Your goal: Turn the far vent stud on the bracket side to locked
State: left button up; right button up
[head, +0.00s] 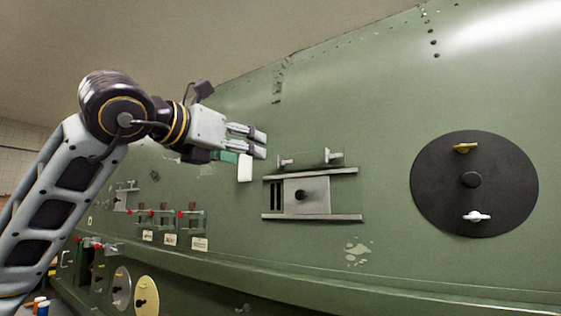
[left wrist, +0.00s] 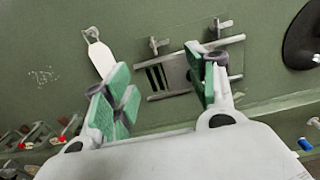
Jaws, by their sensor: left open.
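The vent (head: 309,193) is a grey sliding plate with a round black knob between two metal rails on the green fuselage skin. Two small winged studs sit above its upper rail: a left stud (head: 285,162) and a right stud (head: 335,156). In the left wrist view the left stud (left wrist: 158,45) and right stud (left wrist: 218,28) show beyond the fingers. My left gripper (head: 263,143) is open and empty, up and left of the vent, apart from the studs. Its green-padded fingers (left wrist: 158,82) frame part of the vent in the wrist view. My right gripper is out of view.
A white tag (head: 245,168) hangs left of the vent, close below my left gripper. A round black panel (head: 474,184) with a yellow and a white winged stud is at the right. Red-tipped toggles (head: 180,215) line the lower left, above a ledge. The skin between vent and panel is clear.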

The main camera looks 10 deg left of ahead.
pick_arm(q)
jog(key=p, duration=0.4)
send_near(285, 162)
jog(key=x, duration=0.6)
jog(key=shift+r, duration=0.1)
jog(key=shift+w+d+p, duration=0.3)
jog(key=shift+w+p, duration=0.05)
jog(key=shift+w, duration=0.35)
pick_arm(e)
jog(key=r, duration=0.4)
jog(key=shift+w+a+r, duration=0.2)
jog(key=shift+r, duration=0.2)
pick_arm(q)
jog(key=c, duration=1)
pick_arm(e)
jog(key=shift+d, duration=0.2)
